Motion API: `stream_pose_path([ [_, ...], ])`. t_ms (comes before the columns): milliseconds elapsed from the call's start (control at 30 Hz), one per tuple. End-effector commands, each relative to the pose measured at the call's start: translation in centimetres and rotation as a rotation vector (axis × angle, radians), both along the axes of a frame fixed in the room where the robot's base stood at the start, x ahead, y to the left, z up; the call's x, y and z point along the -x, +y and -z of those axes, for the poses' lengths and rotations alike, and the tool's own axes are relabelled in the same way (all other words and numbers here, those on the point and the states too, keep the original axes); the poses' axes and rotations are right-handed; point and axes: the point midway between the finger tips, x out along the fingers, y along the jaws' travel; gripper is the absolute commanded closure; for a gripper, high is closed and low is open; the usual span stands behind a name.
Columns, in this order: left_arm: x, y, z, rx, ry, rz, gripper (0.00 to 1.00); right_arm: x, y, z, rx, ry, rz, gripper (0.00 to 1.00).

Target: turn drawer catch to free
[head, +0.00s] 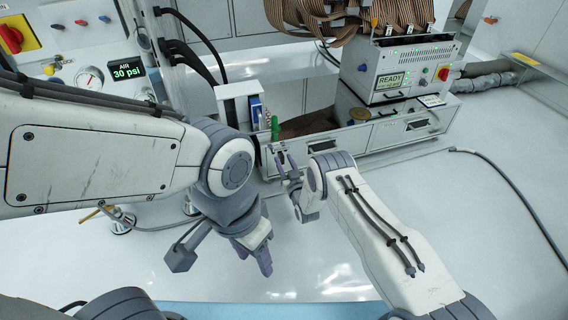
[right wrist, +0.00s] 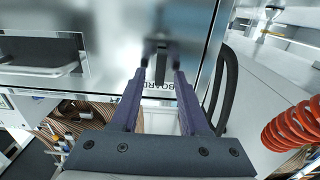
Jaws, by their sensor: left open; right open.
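The drawer catch (right wrist: 161,62) is a small dark piece on the shiny metal front, beside a partly covered label reading "BOARD". My right gripper (right wrist: 158,82) is open, and its two purple fingers point at the catch, which appears between the fingertips. I cannot tell if they touch it. In the head view, my right gripper (head: 287,168) is at the left end of the drawer unit (head: 372,135), and the catch is not clear there. My left gripper (head: 264,258) is open and empty, pointing down over the white floor area, away from the drawer.
A drawer handle (right wrist: 40,62) is left of the catch in the wrist view. A black loop (right wrist: 226,85) and a red coiled hose (right wrist: 292,125) are at the right. A box showing READY (head: 390,81) stands on the drawer unit. A green handle (head: 275,128) stands near my right gripper.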

Motion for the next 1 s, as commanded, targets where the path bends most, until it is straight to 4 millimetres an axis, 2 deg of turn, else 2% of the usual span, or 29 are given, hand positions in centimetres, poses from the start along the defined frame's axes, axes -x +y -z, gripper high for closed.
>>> stream_pose_path([
  [67,0.00,0.00,-0.03,0.000,0.000,0.000,0.50,0.00,0.00,-0.04,0.000,0.000,0.000,0.55],
  [100,0.00,0.00,-0.03,0.000,0.000,0.000,0.50,0.01,0.00,-0.04,0.000,-0.001,0.000,0.70],
  [167,0.00,0.00,-0.03,0.000,0.000,0.000,0.50,0.01,0.00,-0.03,0.000,-0.001,0.000,0.93],
  [200,0.00,0.00,-0.03,0.000,0.000,0.000,0.50,0.02,-0.01,-0.03,0.000,-0.001,0.000,1.00],
  [633,0.00,0.00,-0.21,0.000,0.000,0.000,0.50,0.06,0.05,-0.06,0.047,-0.016,0.000,1.00],
  [1000,0.00,0.00,-0.91,0.000,0.000,0.000,0.50,0.17,0.31,0.00,0.302,-0.098,0.000,1.00],
])
